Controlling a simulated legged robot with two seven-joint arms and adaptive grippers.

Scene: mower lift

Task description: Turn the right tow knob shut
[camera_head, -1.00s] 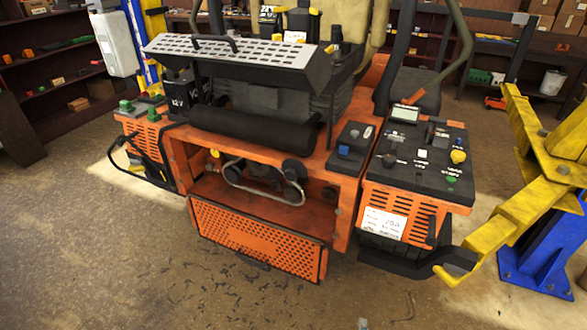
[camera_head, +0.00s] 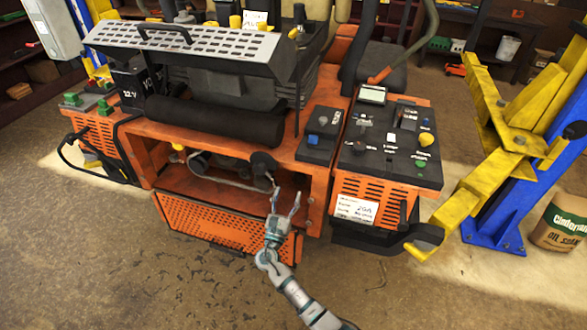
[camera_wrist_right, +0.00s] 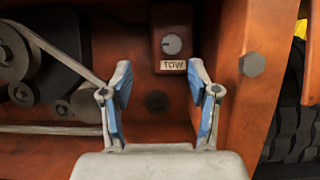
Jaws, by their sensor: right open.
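The tow knob (camera_wrist_right: 172,44) is a small round grey dial on a dark box, above a white label reading TOW, in the right wrist view. It sits inside the mower's orange front bay. My right gripper (camera_wrist_right: 160,85) is open and empty, its two blue-padded fingers spread below and to either side of the knob, not touching it. In the head view my right gripper (camera_head: 284,196) points up into the right part of the bay of the orange mower (camera_head: 318,178). The knob cannot be made out there. My left gripper is not in view.
A belt and pulleys (camera_wrist_right: 40,60) lie left of the knob. An orange wall with a large bolt (camera_wrist_right: 252,64) stands close on the right. The perforated orange panel (camera_head: 215,222) hangs below the bay. A yellow and blue lift post (camera_head: 510,150) stands at right.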

